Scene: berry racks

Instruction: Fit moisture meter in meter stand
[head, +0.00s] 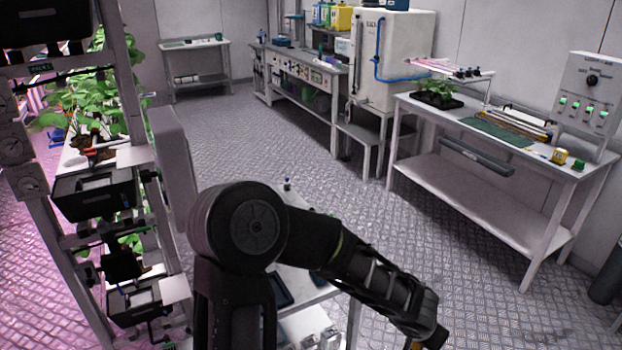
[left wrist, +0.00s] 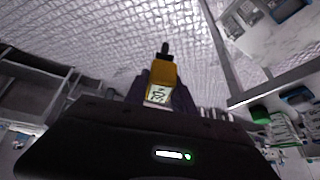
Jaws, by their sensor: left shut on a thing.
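The moisture meter (left wrist: 162,74) is a yellow block with a dark probe and a small pale display, seen in the left wrist view. My left gripper (left wrist: 158,92) is shut on it, with one dark finger on each side. The probe points away from the wrist, over patterned floor. In the head view my left arm reaches to the lower right, and the gripper (head: 430,338) is partly cut off at the bottom edge with a bit of yellow showing. I cannot make out the meter stand with certainty in either view. My right gripper is not in view.
A white workbench (head: 480,125) on the right holds a plant tray (head: 437,95), a green mat (head: 497,131) and a small yellow item (head: 560,156). A plant rack (head: 75,235) stands at left. A low white cart (head: 305,290) is partly behind my arm. Open floor lies between.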

